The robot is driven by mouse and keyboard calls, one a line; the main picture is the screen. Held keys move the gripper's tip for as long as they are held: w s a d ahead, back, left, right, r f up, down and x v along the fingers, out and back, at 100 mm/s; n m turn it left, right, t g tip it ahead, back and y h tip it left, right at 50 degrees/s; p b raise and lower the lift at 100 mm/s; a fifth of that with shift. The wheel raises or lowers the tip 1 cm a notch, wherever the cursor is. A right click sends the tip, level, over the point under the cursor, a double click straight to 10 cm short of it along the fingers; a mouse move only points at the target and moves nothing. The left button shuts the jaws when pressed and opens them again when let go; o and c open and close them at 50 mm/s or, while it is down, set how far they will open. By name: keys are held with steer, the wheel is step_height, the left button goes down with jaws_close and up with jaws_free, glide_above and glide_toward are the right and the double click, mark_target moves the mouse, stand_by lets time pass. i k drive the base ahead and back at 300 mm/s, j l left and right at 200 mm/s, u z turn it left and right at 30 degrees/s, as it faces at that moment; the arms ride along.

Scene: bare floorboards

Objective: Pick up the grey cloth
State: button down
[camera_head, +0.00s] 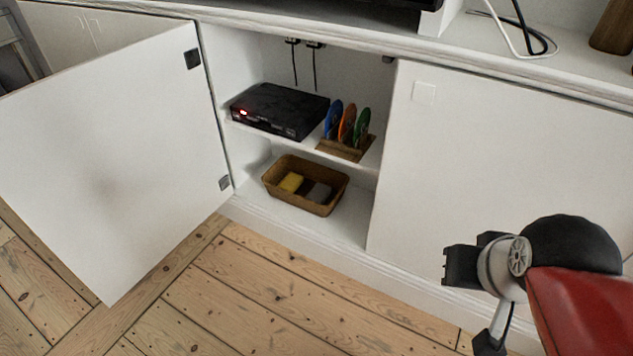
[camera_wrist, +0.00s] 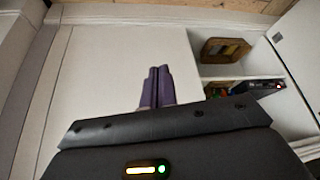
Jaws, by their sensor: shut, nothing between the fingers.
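The grey cloth (camera_head: 318,193) lies in the right part of a brown basket (camera_head: 325,209) on the cabinet's bottom shelf. A yellow item (camera_head: 290,182) lies beside it on the left. The basket also shows in the wrist view (camera_wrist: 205,50), upside down, where I cannot clearly make out the cloth. My gripper (camera_wrist: 158,68) is shut and empty, its two purple fingers together in front of the closed cabinet door. It is apart from the basket, off to its right in the head view. The fingers cannot be made out in the head view.
The open white door (camera_head: 115,165) swings out on the left. A closed door (camera_head: 500,170) is on the right. The upper shelf, above the basket, holds a black box (camera_head: 280,110) and a rack (camera_head: 345,149) of coloured discs. The floorboards (camera_head: 270,290) in front are clear.

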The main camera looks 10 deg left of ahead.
mark_target(319, 193)
steer(key=i+j+u, duration=0.4)
steer(key=i+u, duration=0.2)
steer(key=i, duration=0.2)
